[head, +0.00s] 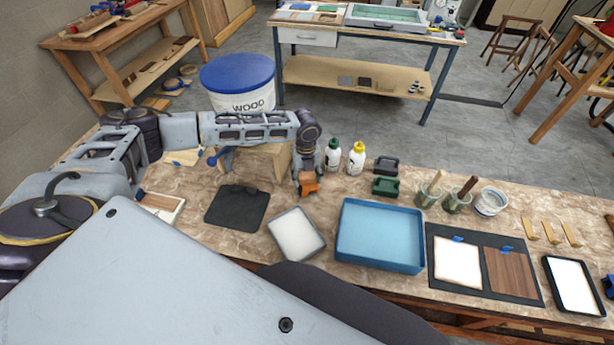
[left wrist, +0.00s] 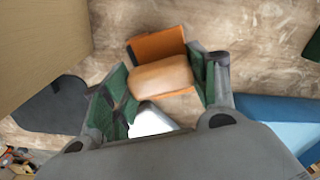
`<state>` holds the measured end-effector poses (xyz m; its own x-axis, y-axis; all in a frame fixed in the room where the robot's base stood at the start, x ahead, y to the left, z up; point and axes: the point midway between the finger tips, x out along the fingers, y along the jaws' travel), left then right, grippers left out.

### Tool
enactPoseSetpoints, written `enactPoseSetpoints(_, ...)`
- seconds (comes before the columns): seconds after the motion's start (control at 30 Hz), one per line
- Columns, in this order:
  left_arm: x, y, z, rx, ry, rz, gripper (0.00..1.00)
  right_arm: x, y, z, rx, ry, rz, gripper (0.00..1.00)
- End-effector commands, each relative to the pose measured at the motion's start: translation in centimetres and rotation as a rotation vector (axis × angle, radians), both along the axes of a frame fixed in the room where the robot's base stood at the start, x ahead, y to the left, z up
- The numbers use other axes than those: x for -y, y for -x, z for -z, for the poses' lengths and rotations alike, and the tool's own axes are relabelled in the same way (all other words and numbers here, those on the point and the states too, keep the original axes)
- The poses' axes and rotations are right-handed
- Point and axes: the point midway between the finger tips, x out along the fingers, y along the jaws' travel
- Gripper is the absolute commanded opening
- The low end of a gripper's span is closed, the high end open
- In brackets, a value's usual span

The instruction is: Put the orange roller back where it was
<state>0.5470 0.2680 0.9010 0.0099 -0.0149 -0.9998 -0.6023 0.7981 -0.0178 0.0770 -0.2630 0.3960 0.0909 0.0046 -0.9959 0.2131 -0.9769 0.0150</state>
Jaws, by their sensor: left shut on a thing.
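The orange roller (head: 309,187) is at the tip of my left gripper (head: 307,178), just behind the white tray. In the left wrist view, the roller shows an orange block (left wrist: 155,46) and a tan rounded part (left wrist: 160,75). The green-padded fingers of my left gripper (left wrist: 163,84) are on both sides of the tan part, shut on it. I cannot tell whether the roller touches the table. My right gripper is not in view.
A white tray (head: 318,250), a blue tray (head: 380,264) and a black mat (head: 236,208) lie in front. A wooden block (head: 263,164), a green-capped bottle (head: 333,156), a yellow-capped bottle (head: 356,160) and dark and green blocks (head: 385,187) stand nearby.

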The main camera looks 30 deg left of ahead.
Motion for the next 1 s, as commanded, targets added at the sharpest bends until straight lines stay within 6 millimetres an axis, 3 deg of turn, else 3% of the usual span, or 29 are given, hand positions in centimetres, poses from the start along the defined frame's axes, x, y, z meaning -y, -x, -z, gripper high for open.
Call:
enactPoseSetpoints(0.83,0.0,0.1,1.4,-0.003,-0.002,0.0,0.33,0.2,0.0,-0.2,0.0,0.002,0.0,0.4)
enactPoseSetpoints(0.9,0.0,0.2,1.6,-0.004,-0.002,0.0,0.24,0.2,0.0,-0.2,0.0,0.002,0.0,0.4)
enactPoseSetpoints(1.0,0.0,0.2,1.8,-0.005,-0.002,0.0,0.2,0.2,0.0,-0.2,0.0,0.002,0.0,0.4)
